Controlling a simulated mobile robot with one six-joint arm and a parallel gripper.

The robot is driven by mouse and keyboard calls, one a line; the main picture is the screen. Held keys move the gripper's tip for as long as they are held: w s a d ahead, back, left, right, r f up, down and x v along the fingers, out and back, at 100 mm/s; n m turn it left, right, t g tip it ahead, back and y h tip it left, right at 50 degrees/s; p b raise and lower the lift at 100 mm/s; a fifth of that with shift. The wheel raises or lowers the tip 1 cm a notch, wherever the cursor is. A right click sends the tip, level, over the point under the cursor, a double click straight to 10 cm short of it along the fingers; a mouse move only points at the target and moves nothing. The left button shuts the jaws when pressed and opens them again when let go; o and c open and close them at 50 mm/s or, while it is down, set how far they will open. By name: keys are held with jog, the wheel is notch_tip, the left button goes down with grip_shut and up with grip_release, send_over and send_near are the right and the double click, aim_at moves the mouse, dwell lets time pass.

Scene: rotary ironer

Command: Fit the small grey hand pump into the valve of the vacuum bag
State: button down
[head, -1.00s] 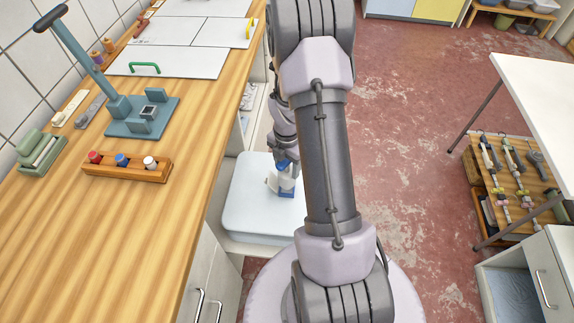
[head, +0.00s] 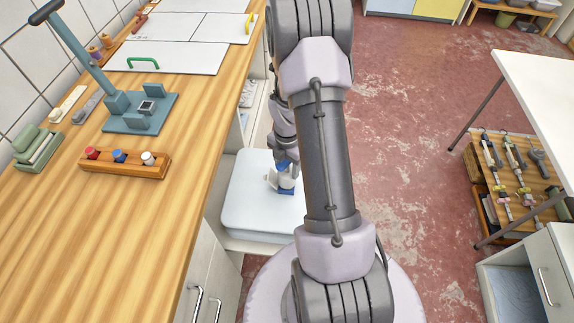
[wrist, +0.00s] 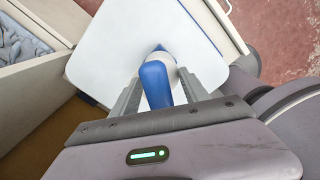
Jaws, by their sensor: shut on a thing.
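The vacuum bag (head: 240,205) is a flat pale, white-blue slab on a low shelf beside the counter; it fills the top of the wrist view (wrist: 110,50). The small hand pump, with a pale grey body and a blue handle (wrist: 155,85), is between my gripper's fingers (wrist: 155,93), which are shut on it. In the head view the pump (head: 287,179) is over the bag's right part, close to a dark blue patch (head: 286,191) that looks like the valve. The pump hides most of the valve, so I cannot tell whether they touch or are seated.
The wooden counter (head: 70,230) runs along the left, with a blue-grey press (head: 140,112) and a wooden block with coloured knobs (head: 125,170). The counter's edge and cabinet front are close left of the bag. A white table (head: 545,100) stands right. The red floor between is clear.

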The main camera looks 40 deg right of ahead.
jog(key=shift+f, duration=0.5)
dwell(0.4)
jog(key=shift+c, duration=2.4)
grip_release()
jog(key=shift+o, duration=0.2)
jog(key=o, duration=0.4)
jog(key=shift+o, duration=0.2)
notch_tip(320, 180, up, 10)
jog(key=p, duration=0.8)
